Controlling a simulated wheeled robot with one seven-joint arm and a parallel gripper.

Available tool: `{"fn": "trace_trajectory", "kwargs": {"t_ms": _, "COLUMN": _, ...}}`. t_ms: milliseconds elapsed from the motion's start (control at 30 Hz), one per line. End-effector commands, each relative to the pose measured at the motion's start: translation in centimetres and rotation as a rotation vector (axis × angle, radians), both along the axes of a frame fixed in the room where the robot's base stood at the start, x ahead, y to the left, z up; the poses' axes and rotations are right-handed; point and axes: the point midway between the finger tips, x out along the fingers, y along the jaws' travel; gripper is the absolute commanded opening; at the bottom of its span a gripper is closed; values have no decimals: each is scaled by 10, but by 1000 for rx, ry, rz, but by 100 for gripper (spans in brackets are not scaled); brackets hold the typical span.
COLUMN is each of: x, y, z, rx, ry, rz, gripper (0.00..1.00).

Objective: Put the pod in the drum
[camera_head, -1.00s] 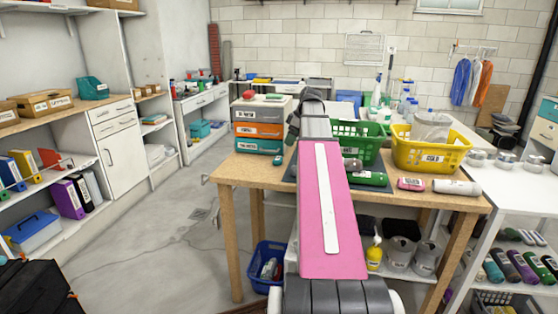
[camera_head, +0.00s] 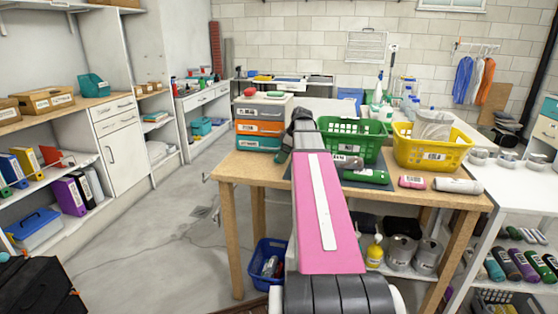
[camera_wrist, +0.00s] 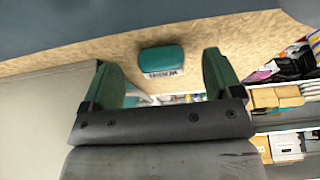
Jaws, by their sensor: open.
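I cannot tell for sure which things are the pod and the drum. A small teal rounded block with a white label (camera_wrist: 163,61) lies on the wooden table in the wrist view. My gripper (camera_wrist: 157,66) is open, with a green finger on either side of this view of the block and empty space between them. In the head view my gripper (camera_head: 292,140) is over the table, just right of the stacked drawer boxes, and its fingers are mostly hidden by my arm. Green and red cylinders lie on the table, including a green one (camera_head: 366,176).
A green basket (camera_head: 366,152) and a yellow basket (camera_head: 424,163) stand at the back right of the table. Stacked drawer boxes (camera_head: 258,127) stand at the left. A pink can (camera_head: 411,182) and a white can (camera_head: 457,186) lie at the front right.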

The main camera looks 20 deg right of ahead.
Motion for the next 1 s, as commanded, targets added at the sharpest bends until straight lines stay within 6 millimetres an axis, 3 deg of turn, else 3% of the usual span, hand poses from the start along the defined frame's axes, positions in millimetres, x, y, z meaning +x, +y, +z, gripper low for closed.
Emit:
{"fn": "trace_trajectory", "kwargs": {"t_ms": 100, "x": 2, "y": 4, "z": -11, "rx": 0, "ry": 1, "rz": 0, "gripper": 85}}
{"fn": "trace_trajectory", "kwargs": {"t_ms": 333, "x": 3, "y": 5, "z": -12, "rx": 0, "ry": 0, "rz": 0, "gripper": 85}}
{"fn": "trace_trajectory", "kwargs": {"t_ms": 367, "x": 3, "y": 5, "z": -12, "rx": 0, "ry": 0, "rz": 0, "gripper": 79}}
{"fn": "trace_trajectory", "kwargs": {"t_ms": 500, "x": 3, "y": 5, "z": -12, "rx": 0, "ry": 0, "rz": 0, "gripper": 33}}
{"fn": "trace_trajectory", "kwargs": {"t_ms": 600, "x": 3, "y": 5, "z": -12, "rx": 0, "ry": 0, "rz": 0, "gripper": 28}}
{"fn": "trace_trajectory", "kwargs": {"t_ms": 1000, "x": 3, "y": 4, "z": -6, "rx": 0, "ry": 0, "rz": 0, "gripper": 28}}
